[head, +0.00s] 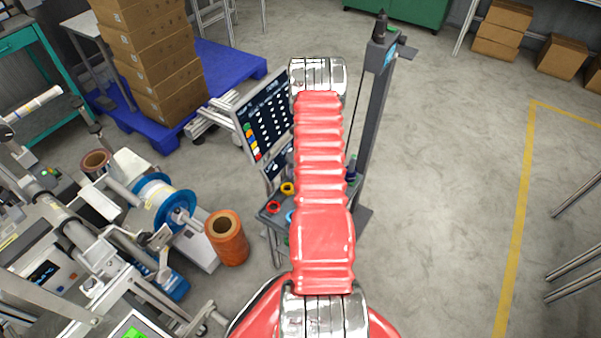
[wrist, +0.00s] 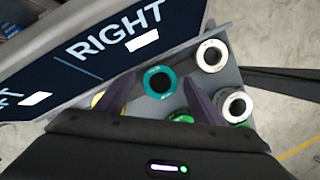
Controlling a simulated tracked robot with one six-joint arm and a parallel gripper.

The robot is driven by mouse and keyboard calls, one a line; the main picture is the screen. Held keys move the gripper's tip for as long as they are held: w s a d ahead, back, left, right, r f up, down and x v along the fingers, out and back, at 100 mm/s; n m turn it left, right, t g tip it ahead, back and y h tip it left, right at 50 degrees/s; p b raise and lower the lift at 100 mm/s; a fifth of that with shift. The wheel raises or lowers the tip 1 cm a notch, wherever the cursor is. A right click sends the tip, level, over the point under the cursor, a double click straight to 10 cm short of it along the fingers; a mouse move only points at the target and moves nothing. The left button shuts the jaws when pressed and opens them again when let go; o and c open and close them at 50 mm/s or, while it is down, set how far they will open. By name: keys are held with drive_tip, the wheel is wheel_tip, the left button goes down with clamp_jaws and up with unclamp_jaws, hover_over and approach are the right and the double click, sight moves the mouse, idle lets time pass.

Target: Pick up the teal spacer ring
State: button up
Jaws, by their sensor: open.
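The teal spacer ring (wrist: 173,84) lies on the grey tray in the wrist view, its dark hole facing up. My gripper (wrist: 158,81) is open, its two purple fingers on either side of the ring in the picture. I see no contact between the fingers and the ring, and the height between them is hard to judge. In the head view my gripper is hidden behind my red arm, and I cannot make out the teal ring for certain.
The grey tray (wrist: 229,75) also holds white rings (wrist: 222,52), a green ring (wrist: 182,118) and a partly hidden yellow ring (wrist: 97,99). A dark sign panel (wrist: 95,50) reading RIGHT stands close on the left. In the head view, a grey post (head: 372,120) rises beside my arm.

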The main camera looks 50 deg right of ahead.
idle(0.3)
drive_tip(key=c, duration=1.2)
drive_tip(key=shift+r, duration=0.15)
